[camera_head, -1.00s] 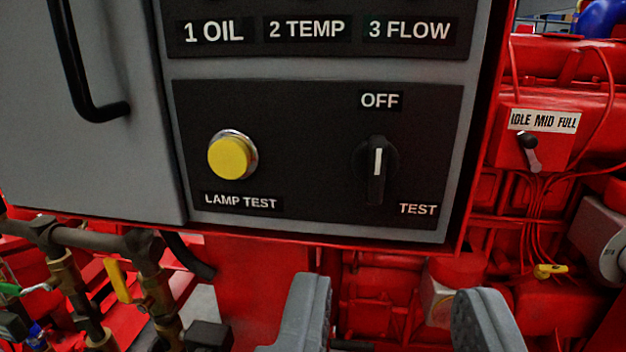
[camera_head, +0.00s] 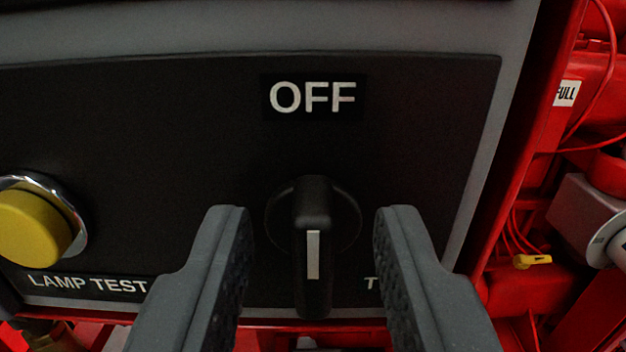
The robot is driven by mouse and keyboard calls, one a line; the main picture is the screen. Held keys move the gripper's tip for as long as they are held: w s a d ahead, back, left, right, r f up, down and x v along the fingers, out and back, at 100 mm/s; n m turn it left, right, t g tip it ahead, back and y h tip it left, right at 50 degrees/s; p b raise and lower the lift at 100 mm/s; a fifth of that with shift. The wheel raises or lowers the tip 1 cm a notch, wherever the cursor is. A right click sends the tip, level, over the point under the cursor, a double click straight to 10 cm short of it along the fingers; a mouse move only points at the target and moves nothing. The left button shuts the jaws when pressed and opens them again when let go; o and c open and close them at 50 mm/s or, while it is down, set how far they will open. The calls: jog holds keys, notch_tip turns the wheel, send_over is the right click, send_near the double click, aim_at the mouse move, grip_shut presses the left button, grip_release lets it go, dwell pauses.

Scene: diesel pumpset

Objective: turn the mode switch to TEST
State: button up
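The mode switch (camera_head: 314,225) is a black rotary knob with a white pointer line, on a dark panel. Its handle stands upright in the picture, in line with the OFF label (camera_head: 313,97) above it. The TEST label (camera_head: 370,284) is at the lower right, mostly hidden behind my right finger; only its first letter shows. My gripper (camera_head: 312,228) is open, with one grey finger on each side of the knob. Gaps show between both fingers and the handle, so I see no contact.
The yellow LAMP TEST button (camera_head: 35,225) is on the same panel at the left, clear of the left finger. Red engine parts, red cables and a yellow tag (camera_head: 532,261) are beyond the panel's right edge.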

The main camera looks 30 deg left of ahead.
jog(key=shift+w+a, duration=0.3)
jog(key=shift+w, duration=0.2)
grip_shut()
